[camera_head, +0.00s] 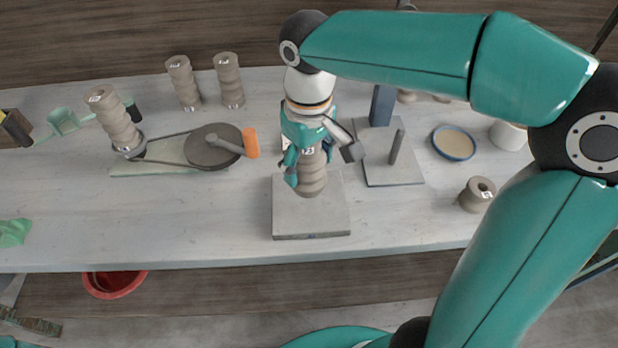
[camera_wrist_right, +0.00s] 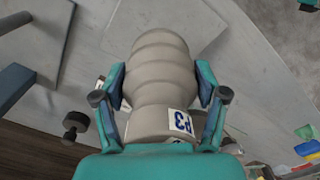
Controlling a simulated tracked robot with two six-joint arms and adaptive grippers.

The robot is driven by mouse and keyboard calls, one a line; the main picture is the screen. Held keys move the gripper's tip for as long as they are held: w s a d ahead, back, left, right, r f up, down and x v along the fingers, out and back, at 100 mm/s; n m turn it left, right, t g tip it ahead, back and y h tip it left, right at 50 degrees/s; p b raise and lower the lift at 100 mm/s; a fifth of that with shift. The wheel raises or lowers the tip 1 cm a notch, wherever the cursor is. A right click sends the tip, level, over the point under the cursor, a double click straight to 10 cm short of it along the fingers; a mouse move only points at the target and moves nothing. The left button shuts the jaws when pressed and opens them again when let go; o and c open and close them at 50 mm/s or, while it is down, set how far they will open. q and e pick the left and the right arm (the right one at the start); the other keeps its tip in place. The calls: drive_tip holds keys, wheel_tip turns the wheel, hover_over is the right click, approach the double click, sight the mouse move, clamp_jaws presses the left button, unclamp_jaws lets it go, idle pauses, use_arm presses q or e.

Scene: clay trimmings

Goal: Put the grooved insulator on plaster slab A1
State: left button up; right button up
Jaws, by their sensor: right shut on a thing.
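My right gripper (camera_head: 304,152) is shut on a grey-brown grooved insulator (camera_head: 313,178). The insulator is upright, with ridges around its body and a white label with dark marks. In the right wrist view the insulator (camera_wrist_right: 160,70) sits between both fingers of the right gripper (camera_wrist_right: 160,85). Its lower end is over a grey plaster slab (camera_head: 310,220) near the front of the table. I cannot tell whether it touches the slab. The small mark on the slab's front edge is too small to read. My left gripper is not in view.
A slab with a post (camera_head: 394,172) stands just right. A round grey wheel (camera_head: 210,147) with an orange-tipped arm lies left. Other ridged insulators (camera_head: 229,80) stand at the back and left. A spool-like piece (camera_head: 477,194) and a shallow dish (camera_head: 454,143) are right. The front-left table is largely clear.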

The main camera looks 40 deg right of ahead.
sight(309, 179)
drive_tip(key=shift+f+b, duration=0.3)
drive_tip(key=shift+f, duration=1.95)
drive_tip(key=o, duration=1.7)
wheel_tip(309, 179, up, 12)
drive_tip(key=shift+r+p, duration=0.1)
drive_tip(key=shift+p, duration=0.8)
